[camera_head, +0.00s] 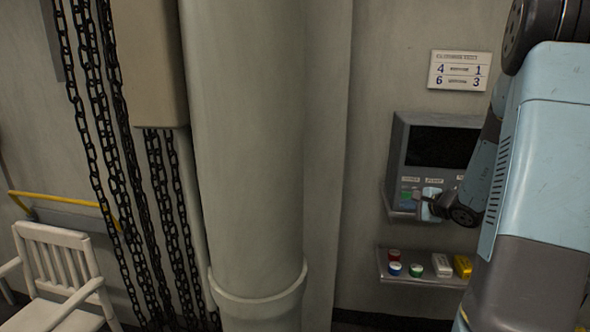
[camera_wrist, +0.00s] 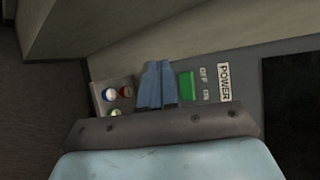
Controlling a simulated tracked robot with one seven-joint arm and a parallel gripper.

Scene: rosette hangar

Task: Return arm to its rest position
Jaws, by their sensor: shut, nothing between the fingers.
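My arm reaches in from the right in the head view. My gripper (camera_head: 420,199) is in front of the lower part of a grey wall console (camera_head: 400,150) with a dark screen (camera_head: 440,147). In the wrist view my gripper's two blue-grey fingers (camera_wrist: 155,85) are together with nothing between them. A green switch (camera_wrist: 187,87) is just right of the fingers, beside OFF and ON labels and a POWER label (camera_wrist: 224,82). I cannot tell whether the fingers touch the console. The green patch also shows in the head view (camera_head: 406,196).
A small shelf (camera_head: 420,281) below the console holds small jars (camera_head: 394,268), a white block (camera_head: 441,265) and a yellow block (camera_head: 462,266). A sign (camera_head: 459,70) hangs above. A thick column (camera_head: 250,150), chains (camera_head: 95,120) and a white chair (camera_head: 55,270) stand to the left.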

